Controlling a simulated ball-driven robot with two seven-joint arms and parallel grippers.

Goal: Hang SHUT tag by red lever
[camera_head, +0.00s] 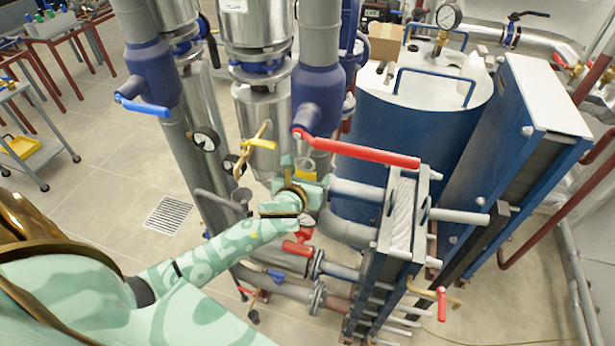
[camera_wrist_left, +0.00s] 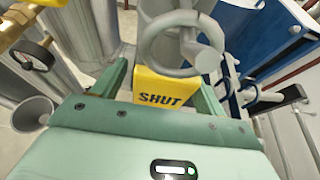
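The yellow SHUT tag (camera_wrist_left: 160,92) sits between the two fingers of my left gripper (camera_wrist_left: 165,88), its black lettering facing the wrist camera. A thick grey ring (camera_wrist_left: 180,42) rises above the tag. In the head view, my left gripper (camera_head: 306,172) is shut on the tag, of which only a small yellow patch (camera_head: 305,173) shows. The red lever (camera_head: 358,151) extends rightward from a dark blue pipe fitting, just above and right of the gripper. The tag appears below the lever's left part, apart from it. My right gripper is not in view.
A yellow lever (camera_head: 257,143) stands close left of the gripper, with a pressure gauge (camera_head: 205,139) beyond it. A blue lever (camera_head: 143,106) is farther left. The plate exchanger (camera_head: 401,220) and a blue tank (camera_head: 410,125) crowd the right. Open floor lies at left.

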